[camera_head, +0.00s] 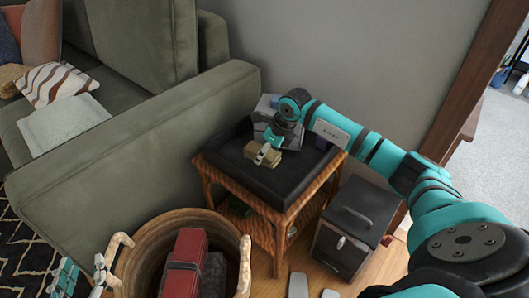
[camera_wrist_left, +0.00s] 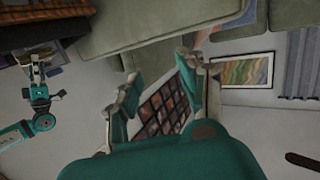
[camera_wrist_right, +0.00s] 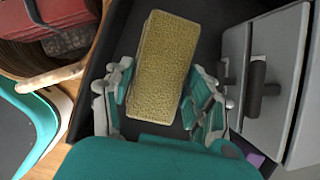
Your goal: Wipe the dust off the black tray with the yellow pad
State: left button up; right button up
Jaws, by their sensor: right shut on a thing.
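The black tray (camera_head: 259,167) forms the dark top of a small wooden side table beside the sofa. The yellow pad (camera_head: 264,153) is at the tray surface, in my right gripper (camera_head: 270,149). In the right wrist view the pad (camera_wrist_right: 163,55) shows as a textured yellow block between the two fingers of my right gripper (camera_wrist_right: 160,103), over the dark tray (camera_wrist_right: 209,40). I cannot tell whether the pad touches the tray, and no dust is clearly visible. My left gripper (camera_head: 82,277) is open and empty at the lower left; its spread fingers show in the left wrist view (camera_wrist_left: 155,98).
A wicker basket (camera_head: 141,250) holding a red case (camera_head: 186,262) stands in front. A dark grey box (camera_head: 349,229) stands right of the table. The green sofa (camera_head: 150,150) is left.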

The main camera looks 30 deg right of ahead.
jog(key=shift+r+p, duration=0.3)
jog(key=shift+r, duration=0.25)
jog(key=shift+r+p, duration=0.3)
jog(key=shift+r, duration=0.15)
pick_arm(q)
notch_tip(320, 180, down, 5)
jog(key=s+a+g+y, duration=0.1)
jog(key=s+a+g, duration=0.1)
jog(key=g, duration=0.1)
jog(key=shift+s, duration=0.25)
jog(key=shift+a+f, duration=0.1)
